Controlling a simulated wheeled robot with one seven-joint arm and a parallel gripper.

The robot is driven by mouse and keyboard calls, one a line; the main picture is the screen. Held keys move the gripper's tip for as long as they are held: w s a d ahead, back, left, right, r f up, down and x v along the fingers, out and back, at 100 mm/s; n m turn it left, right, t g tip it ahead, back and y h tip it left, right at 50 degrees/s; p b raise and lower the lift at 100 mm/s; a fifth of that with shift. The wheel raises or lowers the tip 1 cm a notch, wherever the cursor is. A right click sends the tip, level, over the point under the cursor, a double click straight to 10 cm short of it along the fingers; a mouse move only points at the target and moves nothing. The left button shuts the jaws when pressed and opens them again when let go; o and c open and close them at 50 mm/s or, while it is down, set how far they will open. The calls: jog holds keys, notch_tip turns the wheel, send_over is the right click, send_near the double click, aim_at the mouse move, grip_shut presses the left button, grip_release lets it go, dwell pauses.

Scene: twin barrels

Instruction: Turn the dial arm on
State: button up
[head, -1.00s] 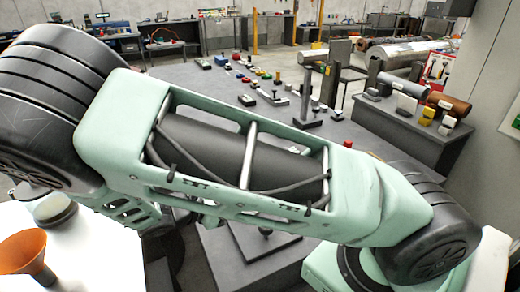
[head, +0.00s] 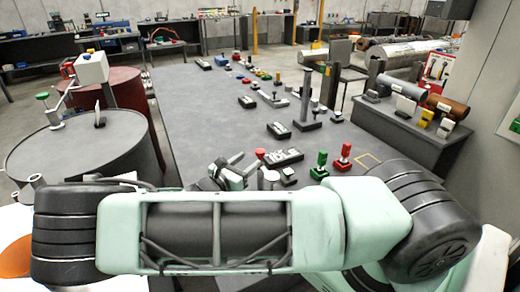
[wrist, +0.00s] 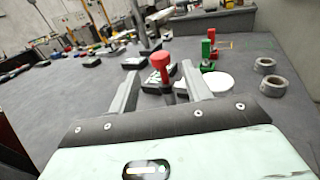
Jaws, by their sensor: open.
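My gripper (head: 233,168) shows in the head view over the near part of the grey table, with its fingers apart. In the wrist view the gripper (wrist: 160,92) is open, and a red-topped knob (wrist: 161,61) shows in the gap between its fingers. I cannot tell whether the knob is touched. No dial arm is clearly identifiable. A jointed metal arm with a green knob (head: 42,96) and a white box (head: 91,68) stands by the barrels at the left. The grey barrel (head: 80,150) is in front of the dark red barrel (head: 118,88).
The grey table (head: 190,110) has clear room at its left. A green valve (head: 320,162) and a red valve (head: 344,154) stand right of my gripper. A dark post on a base (head: 306,124) stands farther back. A side bench with cylinders (head: 420,120) is at the right.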

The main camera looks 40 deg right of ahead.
aim_at(257, 154)
jog(key=d, duration=0.3)
jog(key=w+d+p, duration=0.1)
jog(key=d, duration=0.3)
jog(key=shift+w+d, duration=0.15)
jog(key=shift+w, duration=0.05)
grip_shut()
